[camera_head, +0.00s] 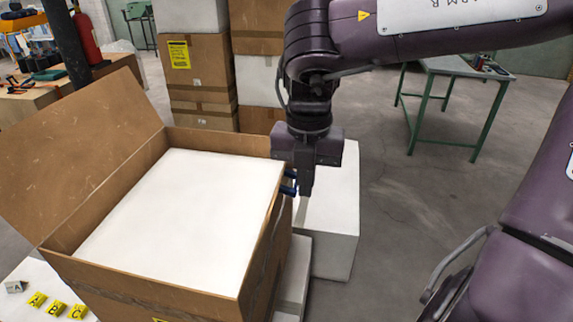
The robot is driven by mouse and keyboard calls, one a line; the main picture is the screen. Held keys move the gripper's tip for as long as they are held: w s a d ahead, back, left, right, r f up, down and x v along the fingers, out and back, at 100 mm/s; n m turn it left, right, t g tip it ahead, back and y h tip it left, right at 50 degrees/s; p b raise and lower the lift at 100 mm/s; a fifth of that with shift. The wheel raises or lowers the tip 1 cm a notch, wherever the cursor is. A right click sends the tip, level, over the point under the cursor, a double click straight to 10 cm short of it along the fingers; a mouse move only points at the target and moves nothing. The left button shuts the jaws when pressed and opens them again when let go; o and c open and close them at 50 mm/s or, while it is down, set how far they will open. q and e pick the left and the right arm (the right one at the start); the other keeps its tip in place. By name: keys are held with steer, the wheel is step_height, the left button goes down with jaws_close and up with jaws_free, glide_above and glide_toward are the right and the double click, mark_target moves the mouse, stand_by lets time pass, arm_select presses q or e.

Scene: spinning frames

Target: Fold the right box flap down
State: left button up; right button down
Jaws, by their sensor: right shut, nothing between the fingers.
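An open cardboard box (190,298) stands in front of me, with a flat white block or panel (190,210) filling its top. Its left flap (85,150) is raised and leans outward to the left. On the right side, a narrow cardboard strip (268,262) shows along the outside of the box, seen almost edge-on; I cannot tell if it is the right flap. My right gripper (305,186) points down just beside the box's far right edge, shut and empty. Small dark blue parts show between it and the edge; contact is unclear. My left gripper is out of view.
White blocks (335,225) stand right of the box, close under my right gripper. Stacked cartons (200,75) stand behind it. A green-legged table (450,66) is at the back right. Yellow lettered markers (56,308) lie front left. The floor at right is open.

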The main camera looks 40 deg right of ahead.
stand_by(0.6)
steer(key=shift+w+a+f, duration=0.1)
steer(key=shift+w+a, duration=1.05)
steer(key=shift+w, duration=0.2)
steer(key=shift+w+a, duration=1.1)
steer(key=shift+w, duration=0.25)
steer(key=w+a+p, duration=0.1)
steer(key=w+p, duration=0.1)
steer(key=w+a+p, duration=0.1)
steer(key=w, duration=0.1)
steer(key=shift+a+r, duration=0.25)
steer(key=shift+a, duration=0.1)
